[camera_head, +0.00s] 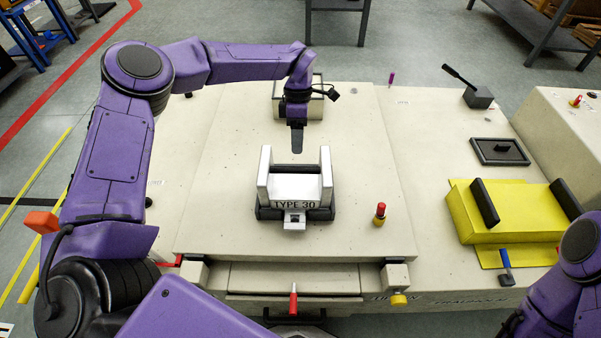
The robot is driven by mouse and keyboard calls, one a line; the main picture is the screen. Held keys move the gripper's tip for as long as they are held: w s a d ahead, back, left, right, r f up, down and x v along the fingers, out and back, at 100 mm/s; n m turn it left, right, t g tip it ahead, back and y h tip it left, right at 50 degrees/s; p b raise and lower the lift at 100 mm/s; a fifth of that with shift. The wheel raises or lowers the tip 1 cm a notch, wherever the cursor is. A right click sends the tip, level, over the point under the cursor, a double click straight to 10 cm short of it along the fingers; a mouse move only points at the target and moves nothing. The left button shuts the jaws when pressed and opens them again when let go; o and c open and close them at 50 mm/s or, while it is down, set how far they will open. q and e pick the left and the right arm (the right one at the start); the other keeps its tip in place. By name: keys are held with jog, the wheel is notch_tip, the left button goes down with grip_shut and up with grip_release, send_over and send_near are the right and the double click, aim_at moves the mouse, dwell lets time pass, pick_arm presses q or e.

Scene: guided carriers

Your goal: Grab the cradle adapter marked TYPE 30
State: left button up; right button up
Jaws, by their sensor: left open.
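The cradle adapter marked TYPE 30 (294,205) is a white U-shaped block with two upright side walls. It sits on a dark base in the middle of the cream table, label facing me. My left gripper (297,142) is open and empty, pointing down just above and behind the adapter's back edge. Its fingers line up one behind the other in this view, so the gap between them barely shows. My right arm shows only in part at the lower right edge, and its gripper is out of the picture.
A cream box (284,108) stands behind my left gripper. A red-topped knob (380,214) stands right of the adapter. A yellow block (507,212) with black bars lies farther right. A red-handled lever (293,298) is at the front edge. The table around the adapter is mostly clear.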

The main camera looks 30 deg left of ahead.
aim_at(295, 169)
pick_arm(q)
jog(key=x, duration=0.9)
jog(key=shift+s+a+f, duration=0.15)
jog(key=shift+s+f, duration=0.05)
jog(key=shift+s, duration=0.25)
jog(key=shift+f, duration=0.15)
jog(key=shift+f+b, duration=0.25)
jog(key=shift+b, duration=0.05)
grip_shut()
dwell(0.9)
jog(key=shift+w+r, duration=0.1)
jog(key=shift+r, duration=0.05)
